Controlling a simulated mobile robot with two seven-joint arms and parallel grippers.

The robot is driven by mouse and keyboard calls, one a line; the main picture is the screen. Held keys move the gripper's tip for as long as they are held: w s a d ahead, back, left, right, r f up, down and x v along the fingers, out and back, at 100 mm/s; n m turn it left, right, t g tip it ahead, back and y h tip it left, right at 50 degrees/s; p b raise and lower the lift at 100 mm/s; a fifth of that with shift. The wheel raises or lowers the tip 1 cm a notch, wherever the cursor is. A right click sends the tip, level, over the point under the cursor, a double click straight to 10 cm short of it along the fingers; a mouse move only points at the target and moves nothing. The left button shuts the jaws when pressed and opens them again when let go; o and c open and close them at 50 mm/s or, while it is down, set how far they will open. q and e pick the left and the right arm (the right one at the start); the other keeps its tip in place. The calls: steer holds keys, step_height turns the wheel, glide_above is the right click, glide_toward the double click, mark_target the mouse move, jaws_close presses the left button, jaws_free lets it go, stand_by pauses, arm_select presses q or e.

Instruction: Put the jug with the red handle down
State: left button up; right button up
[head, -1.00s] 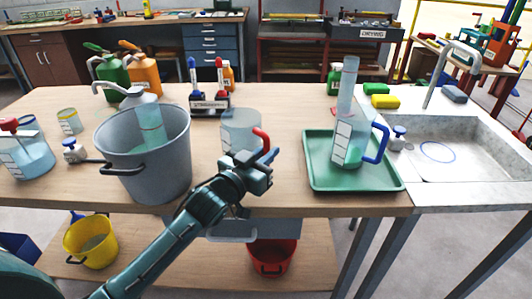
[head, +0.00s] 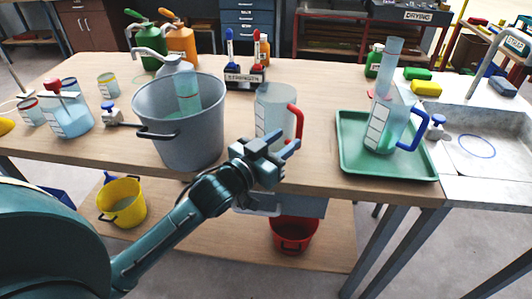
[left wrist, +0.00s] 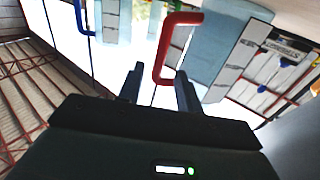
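The clear jug with the red handle (head: 272,108) appears to stand upright on the wooden bench, right of the grey bucket; its base is partly hidden by my gripper. Its red handle (head: 299,122) faces right. My left gripper (head: 272,152) is at the bench's front edge, just in front of and below the handle. In the left wrist view the fingers (left wrist: 160,88) are apart, and the red handle (left wrist: 168,50) shows at and beyond their tips, with no finger visibly closed on it. My right gripper is not in view.
The grey bucket (head: 180,145) stands close left of the jug. A green tray (head: 352,165) at right holds a blue-handled jug (head: 384,128). A bottle rack (head: 245,77) is behind. Bare bench lies between jug and tray. A sink (head: 480,155) is far right.

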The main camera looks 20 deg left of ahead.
arm_select(q)
steer(key=v, duration=0.6)
steer(key=s+d+f+g, duration=0.2)
steer(key=s+f, duration=0.4)
steer(key=f, duration=0.3)
steer(key=s+d+f+n+g+y, duration=0.1)
steer(key=s+d+f+g, duration=0.2)
steer(key=f, duration=0.7)
steer(key=s+d, duration=0.2)
steer(key=s, duration=0.2)
steer(key=shift+s+d+f+g, duration=0.2)
steer(key=shift+s+f+g, duration=0.05)
steer(key=shift+g, duration=0.05)
